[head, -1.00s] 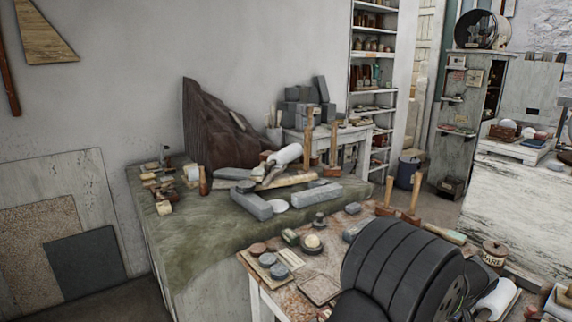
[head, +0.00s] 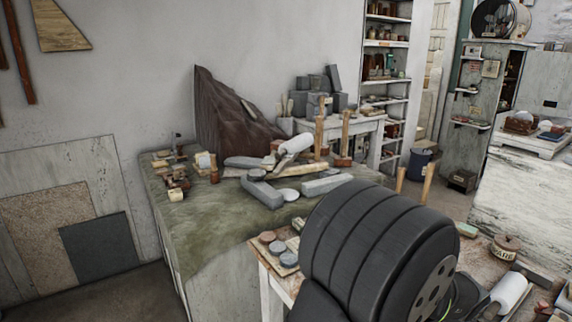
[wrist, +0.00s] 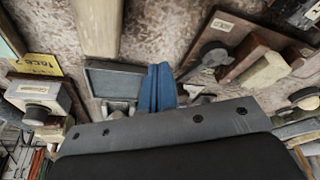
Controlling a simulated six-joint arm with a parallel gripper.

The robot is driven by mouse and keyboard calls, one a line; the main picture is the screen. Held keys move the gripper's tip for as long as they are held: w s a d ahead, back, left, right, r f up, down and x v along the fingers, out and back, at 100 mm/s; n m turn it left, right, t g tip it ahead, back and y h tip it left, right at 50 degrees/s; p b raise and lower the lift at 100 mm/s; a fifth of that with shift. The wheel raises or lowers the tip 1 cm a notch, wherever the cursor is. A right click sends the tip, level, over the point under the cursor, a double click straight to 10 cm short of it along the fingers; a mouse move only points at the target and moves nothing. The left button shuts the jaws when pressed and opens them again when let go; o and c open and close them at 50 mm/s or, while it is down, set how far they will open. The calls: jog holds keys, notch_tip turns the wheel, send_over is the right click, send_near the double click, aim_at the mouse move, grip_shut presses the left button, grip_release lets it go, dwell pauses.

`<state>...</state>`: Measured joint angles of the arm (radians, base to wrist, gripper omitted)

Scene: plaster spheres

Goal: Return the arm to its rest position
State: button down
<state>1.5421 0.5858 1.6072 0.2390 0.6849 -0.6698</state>
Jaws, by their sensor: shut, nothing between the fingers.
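My gripper (wrist: 158,88) shows in the wrist view as two blue fingers pressed together, with nothing between them. It points at a mottled brown surface with tools on it; I cannot tell its exact distance from them. In the head view my black ribbed arm link fills the lower middle and covers much of the near table (head: 262,262). The gripper itself is hidden from the head view.
In the wrist view a grey framed block (wrist: 113,80) lies just left of the fingers, and a dark-headed tool (wrist: 212,56) lies right. In the head view a green-covered bench (head: 215,225) holds stone blocks.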

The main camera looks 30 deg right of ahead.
jog(key=shift+w+a+m+g, duration=0.2)
jog(key=shift+a+m+g, duration=0.3)
jog(key=shift+a+m, duration=0.9)
jog(key=shift+d+m, duration=0.2)
jog(key=shift+m, duration=0.1)
jog(key=c, duration=2.1)
grip_release()
